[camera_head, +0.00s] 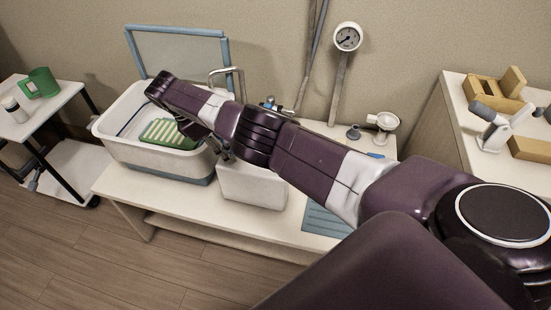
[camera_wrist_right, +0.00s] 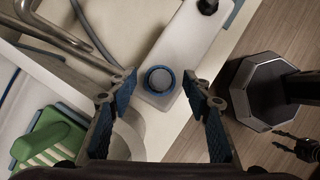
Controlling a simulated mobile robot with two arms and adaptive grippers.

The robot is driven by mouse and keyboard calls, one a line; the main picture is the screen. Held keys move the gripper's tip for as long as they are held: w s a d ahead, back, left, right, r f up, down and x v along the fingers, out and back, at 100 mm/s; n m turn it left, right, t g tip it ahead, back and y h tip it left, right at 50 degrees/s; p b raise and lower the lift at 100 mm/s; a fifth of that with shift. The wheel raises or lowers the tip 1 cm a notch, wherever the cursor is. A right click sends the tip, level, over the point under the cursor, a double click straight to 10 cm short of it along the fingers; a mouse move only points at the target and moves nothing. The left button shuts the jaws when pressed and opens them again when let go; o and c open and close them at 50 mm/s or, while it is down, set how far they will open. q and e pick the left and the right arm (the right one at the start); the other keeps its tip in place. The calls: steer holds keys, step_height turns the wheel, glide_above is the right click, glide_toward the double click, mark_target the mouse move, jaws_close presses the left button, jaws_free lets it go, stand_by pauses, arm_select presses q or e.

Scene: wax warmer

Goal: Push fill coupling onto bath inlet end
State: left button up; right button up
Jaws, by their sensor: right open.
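My right gripper (camera_head: 226,154) reaches in over the white box beside the bath; in the wrist view (camera_wrist_right: 160,98) its two blue-padded fingers are apart. A round blue-rimmed fitting (camera_wrist_right: 158,80) with a grey centre sits on the white box (camera_wrist_right: 185,40) and shows between the fingertips, with no clear contact. I cannot tell whether it is the fill coupling or the bath inlet end. The white bath (camera_head: 150,148) holds a green slatted piece (camera_head: 168,134), also in the wrist view (camera_wrist_right: 50,140).
A bent metal pipe (camera_head: 226,71) rises behind the bath, near a blue-framed panel (camera_head: 178,55). A gauge (camera_head: 347,37) stands on a post. A white cup-like piece (camera_head: 382,121) and a blue mat (camera_head: 325,220) lie right.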

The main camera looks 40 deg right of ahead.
steer(key=v, duration=0.8)
stand_by(1.4)
stand_by(0.4)
step_height(320, 180, up, 10)
stand_by(0.4)
